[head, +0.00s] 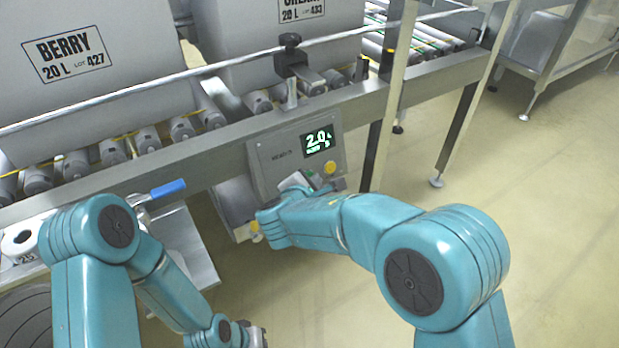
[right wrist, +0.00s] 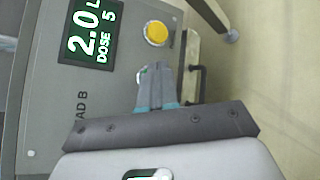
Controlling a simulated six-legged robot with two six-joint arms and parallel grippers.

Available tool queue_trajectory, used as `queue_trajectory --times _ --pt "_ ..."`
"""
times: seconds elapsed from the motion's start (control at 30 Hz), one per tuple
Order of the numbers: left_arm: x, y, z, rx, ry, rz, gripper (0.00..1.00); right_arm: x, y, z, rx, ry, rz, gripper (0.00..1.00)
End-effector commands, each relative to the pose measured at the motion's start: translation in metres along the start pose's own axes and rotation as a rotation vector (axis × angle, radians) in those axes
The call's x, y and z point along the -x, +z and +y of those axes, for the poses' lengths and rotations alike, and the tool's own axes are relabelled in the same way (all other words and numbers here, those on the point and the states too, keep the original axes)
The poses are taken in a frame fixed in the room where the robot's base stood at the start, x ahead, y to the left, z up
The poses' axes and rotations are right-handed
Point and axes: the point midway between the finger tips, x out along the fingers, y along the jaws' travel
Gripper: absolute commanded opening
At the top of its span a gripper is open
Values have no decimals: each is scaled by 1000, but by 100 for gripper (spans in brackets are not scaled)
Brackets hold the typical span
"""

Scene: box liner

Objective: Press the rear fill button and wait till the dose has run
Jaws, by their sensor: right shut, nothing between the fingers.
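The grey control panel (head: 265,160) is mounted on the conveyor's side rail. Its lit display (head: 319,141) reads 2.0 L, with a dose line below that is clear in the right wrist view (right wrist: 90,32). A round yellow button (head: 330,167) sits under the display and also shows in the right wrist view (right wrist: 156,33). My right gripper (right wrist: 153,76) is shut and empty, its fingertips at the panel over a small round button (right wrist: 140,77) that they mostly cover. I cannot tell whether it is pressed in. My left gripper (head: 255,335) is low at the bottom edge, its fingers unclear.
A blue-handled lever (head: 168,188) sticks out left of the panel. A dark bracket (right wrist: 197,80) stands beside my right fingers.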

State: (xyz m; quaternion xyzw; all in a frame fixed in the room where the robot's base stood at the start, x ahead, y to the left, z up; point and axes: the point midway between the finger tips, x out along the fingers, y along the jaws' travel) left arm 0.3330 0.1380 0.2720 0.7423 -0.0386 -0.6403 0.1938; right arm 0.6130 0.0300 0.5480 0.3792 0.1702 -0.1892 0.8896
Motion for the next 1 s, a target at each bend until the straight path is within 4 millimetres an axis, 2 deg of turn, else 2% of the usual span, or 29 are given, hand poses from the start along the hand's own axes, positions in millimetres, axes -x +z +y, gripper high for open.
queue_trajectory --times 0.53,1.0 --pt "-7 1 -2 0 0 0 0 9 7 -7 -1 1 -1 0" --pt "-16 2 -6 0 0 0 0 39 29 -28 -1 1 -2 0"
